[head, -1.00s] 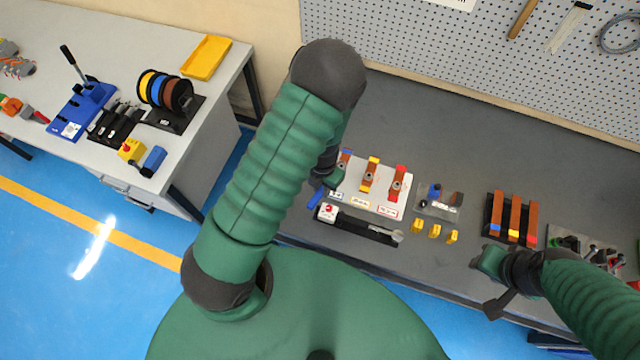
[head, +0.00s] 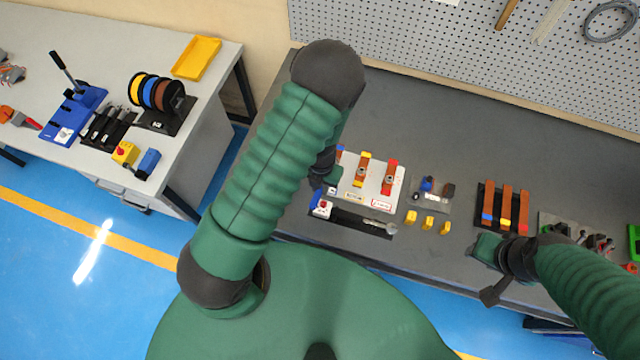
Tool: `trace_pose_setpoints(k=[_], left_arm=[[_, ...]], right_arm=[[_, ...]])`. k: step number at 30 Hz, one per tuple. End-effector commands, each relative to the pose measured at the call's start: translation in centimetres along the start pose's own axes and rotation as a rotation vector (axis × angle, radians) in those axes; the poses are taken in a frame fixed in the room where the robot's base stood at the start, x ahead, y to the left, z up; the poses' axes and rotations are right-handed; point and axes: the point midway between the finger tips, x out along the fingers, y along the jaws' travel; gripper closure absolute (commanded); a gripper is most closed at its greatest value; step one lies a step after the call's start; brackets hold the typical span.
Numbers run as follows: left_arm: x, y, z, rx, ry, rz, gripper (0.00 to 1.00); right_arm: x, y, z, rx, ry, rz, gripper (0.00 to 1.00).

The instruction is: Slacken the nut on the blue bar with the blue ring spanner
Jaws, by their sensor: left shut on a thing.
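The white board (head: 372,197) on the dark bench carries copper bars with blue, yellow and red ends. The blue bar (head: 340,154) is at its left, mostly hidden behind my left arm, and its nut cannot be made out. My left gripper (head: 322,183) is at the board's left edge, partly hidden by its own arm. It is shut on the blue ring spanner (head: 317,197), of which only a short blue piece shows. Whether the spanner's ring touches the nut is hidden. My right gripper (head: 482,252) hangs at the bench's front edge, apart from the board; its jaws are unclear.
A black tray (head: 352,222) with a silver tool lies in front of the board, with a red-topped white block (head: 322,208) at its left end. Several yellow blocks (head: 428,223) and a copper bar rack (head: 505,207) are to the right. The bench behind is clear.

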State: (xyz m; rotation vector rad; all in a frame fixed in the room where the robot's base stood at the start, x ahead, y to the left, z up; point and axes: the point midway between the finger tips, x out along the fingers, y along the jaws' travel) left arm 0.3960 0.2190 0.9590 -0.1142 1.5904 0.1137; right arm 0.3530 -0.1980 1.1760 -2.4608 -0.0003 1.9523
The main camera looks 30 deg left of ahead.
Motion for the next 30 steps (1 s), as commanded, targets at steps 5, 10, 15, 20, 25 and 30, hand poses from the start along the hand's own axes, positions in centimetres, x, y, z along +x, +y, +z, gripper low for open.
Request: trace_pose_setpoints(k=[5,10,15,20,25,30], left_arm=[[-0.3,-0.6,-0.1,-0.047,0.001,-0.001,1.00],[-0.1,-1.2,0.0,-0.101,0.001,-0.002,1.00],[-0.5,-1.1,0.0,-0.099,0.000,-0.003,1.00],[-1.5,-1.1,-0.1,-0.099,0.000,-0.003,1.00],[-2.5,-1.1,-0.1,-0.099,0.000,-0.003,1.00],[-3.4,-1.1,-0.1,-0.098,0.001,-0.002,1.00]], right_arm=[[-0.8,0.0,-0.2,0.000,0.000,0.000,0.64],[-1.2,0.0,-0.3,0.000,0.000,0.000,0.64],[-1.6,0.0,-0.4,0.000,0.000,0.000,0.64],[-2.7,0.0,-0.6,0.000,0.000,0.000,0.64],[-3.7,0.0,-0.9,0.000,0.000,0.000,0.64],[-4.7,0.0,-1.1,0.000,0.000,0.000,0.64]])
